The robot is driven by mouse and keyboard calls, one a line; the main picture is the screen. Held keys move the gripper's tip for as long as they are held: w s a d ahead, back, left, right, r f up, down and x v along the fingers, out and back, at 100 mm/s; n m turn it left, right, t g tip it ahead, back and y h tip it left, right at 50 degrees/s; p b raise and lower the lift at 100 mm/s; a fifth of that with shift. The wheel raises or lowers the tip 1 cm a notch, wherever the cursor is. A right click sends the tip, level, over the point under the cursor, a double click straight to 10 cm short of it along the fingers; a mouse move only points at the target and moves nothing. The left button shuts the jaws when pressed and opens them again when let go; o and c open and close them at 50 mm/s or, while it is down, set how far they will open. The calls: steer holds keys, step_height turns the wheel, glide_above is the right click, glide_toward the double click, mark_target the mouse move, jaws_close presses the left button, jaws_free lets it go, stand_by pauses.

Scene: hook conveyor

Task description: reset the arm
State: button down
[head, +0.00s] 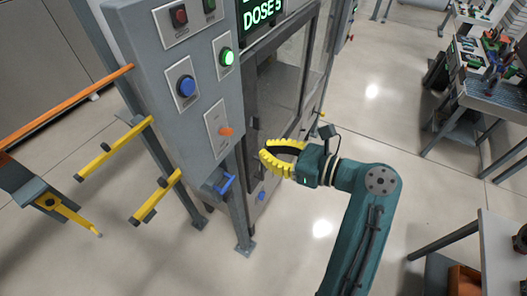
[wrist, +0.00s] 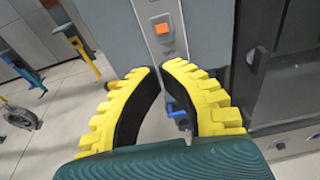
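My teal arm reaches in from the lower right in the head view. My gripper (head: 263,156) has yellow ribbed fingers with dark inner pads. It hangs in the air in front of the grey machine cabinet (head: 190,100), to the right of its control panel. In the wrist view my gripper (wrist: 160,68) has its fingers curved toward each other, with a small gap between the tips. Nothing is held between them. An orange switch (wrist: 162,28) on a light plate shows just beyond the tips; in the head view the orange switch (head: 225,131) is to the left of my gripper.
The panel has a blue button (head: 186,86), a lit green button (head: 227,57) and a red button (head: 180,15). A blue handle (head: 224,184) sticks out below. Yellow hooks (head: 113,148) stand at left. A glass-fronted cabinet door (head: 280,90) is behind my gripper.

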stand_by(0.3)
steer(key=a+r+n+t+h+p, duration=0.1)
steer(key=a+r+n+h+p, duration=0.15)
steer(key=a+n+p, duration=0.4)
steer(key=s+d+r+n+t+h, duration=0.4)
steer(key=r+n, duration=0.1)
steer(key=r, duration=0.3)
steer(key=s+d+r+n+t+h+b, duration=0.1)
steer(key=s+d+r+n+t+h, duration=0.3)
steer(key=r, duration=0.4)
steer(key=s+d+r+n+t+h, duration=0.4)
steer(key=s+d+r+n+t, duration=0.2)
steer(key=r+n, duration=0.1)
steer(key=shift+s+r+h+b, duration=0.2)
steer(key=shift+r+h+b, duration=0.15)
steer(key=shift+r, duration=0.45)
steer(key=shift+n, duration=0.25)
